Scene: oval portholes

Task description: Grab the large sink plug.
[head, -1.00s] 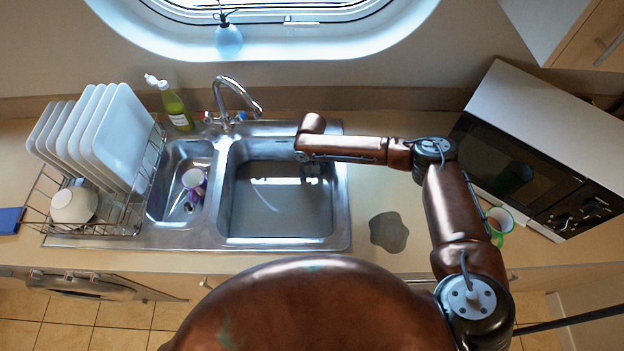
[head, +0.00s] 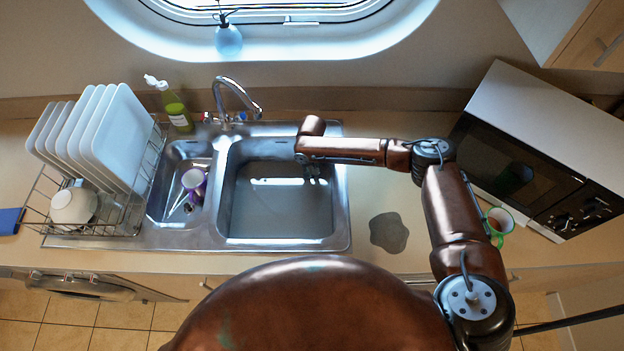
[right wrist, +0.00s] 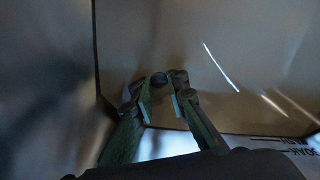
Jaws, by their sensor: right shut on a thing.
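The large sink basin (head: 275,215) is in the middle of the head view. My right arm reaches into it from the right. My right gripper (head: 313,173) is low at the basin's far right, partly hidden under my arm. In the right wrist view its fingers (right wrist: 160,92) are close together on a small dark rounded thing, which looks like the large sink plug (right wrist: 159,78). Only its top shows between the fingertips; the rest is hidden or too dark to tell. In the head view I cannot make out the plug. My left gripper is not in view.
A small basin (head: 173,205) holds a purple-and-white mug (head: 194,180). The tap (head: 238,95) stands behind the sink, beside a green bottle (head: 176,108). A rack of plates (head: 118,140) is left. A microwave (head: 515,165) and a green-handled mug (head: 499,220) are right.

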